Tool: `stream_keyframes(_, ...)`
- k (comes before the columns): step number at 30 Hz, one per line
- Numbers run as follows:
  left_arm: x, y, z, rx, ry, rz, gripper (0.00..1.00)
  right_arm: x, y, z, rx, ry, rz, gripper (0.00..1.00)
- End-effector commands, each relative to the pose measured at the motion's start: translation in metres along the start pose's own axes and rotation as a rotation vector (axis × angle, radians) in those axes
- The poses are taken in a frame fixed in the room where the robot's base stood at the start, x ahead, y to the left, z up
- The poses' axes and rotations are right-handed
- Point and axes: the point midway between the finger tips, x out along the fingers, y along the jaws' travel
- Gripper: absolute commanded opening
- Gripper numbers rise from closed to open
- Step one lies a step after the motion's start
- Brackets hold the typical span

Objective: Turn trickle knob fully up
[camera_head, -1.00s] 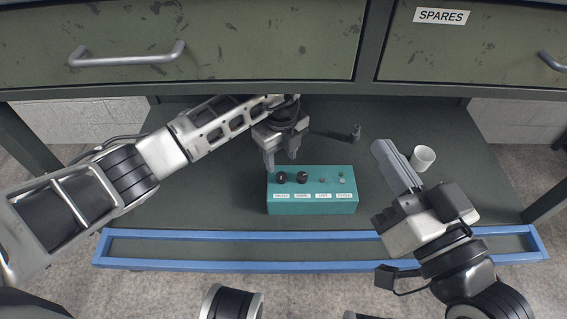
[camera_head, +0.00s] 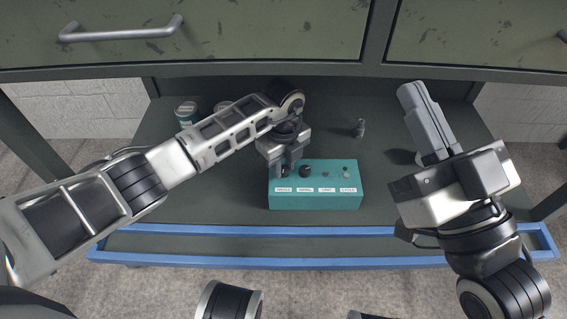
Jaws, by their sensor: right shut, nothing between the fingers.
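A teal control box (camera_head: 314,199) stands on the dark shelf, with a row of knobs and small controls on top and white labels on its front, too small to read surely. My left gripper (camera_head: 282,172) points down over the box's left end, its fingers at the leftmost knob, which they mostly hide. I cannot tell whether the fingers grip it. The second dark knob (camera_head: 306,171) is just right of the fingers, with smaller controls (camera_head: 346,170) further right. My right gripper (camera_head: 410,92) is shut and empty, raised right of the box.
Two tins (camera_head: 187,113) stand at the back left, the second partly behind my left arm. A small dark part (camera_head: 358,128) stands behind the box. A white cup is mostly hidden by my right gripper. A blue rail (camera_head: 300,263) edges the shelf; drawers (camera_head: 250,40) overhang it.

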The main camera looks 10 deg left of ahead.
Motion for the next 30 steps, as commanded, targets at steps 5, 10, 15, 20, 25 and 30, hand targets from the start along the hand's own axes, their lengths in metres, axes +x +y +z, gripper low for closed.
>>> stream_keyframes(5,-0.001,0.0,0.0,0.015,0.0,0.0,0.02,0.0,0.0,0.0,0.004,-0.004,0.0,0.0)
stream_keyframes(10,-0.001,0.0,0.0,0.072,0.0,0.0,0.02,0.001,0.0,0.001,0.029,-0.024,0.002,0.0)
stream_keyframes(15,-0.002,0.0,0.001,0.184,-0.002,0.002,0.02,-0.002,0.0,0.009,0.086,-0.08,0.023,0.0)
stream_keyframes(20,-0.002,0.0,0.001,0.327,-0.001,0.002,0.02,-0.006,0.0,0.019,0.149,-0.145,0.042,0.0)
stream_keyframes(25,-0.001,0.0,0.001,0.489,-0.001,0.002,0.02,-0.011,0.001,0.027,0.203,-0.196,0.065,0.0)
stream_keyframes(30,-0.001,0.0,0.001,0.651,-0.001,0.002,0.02,-0.014,-0.001,0.034,0.238,-0.235,0.072,0.0)
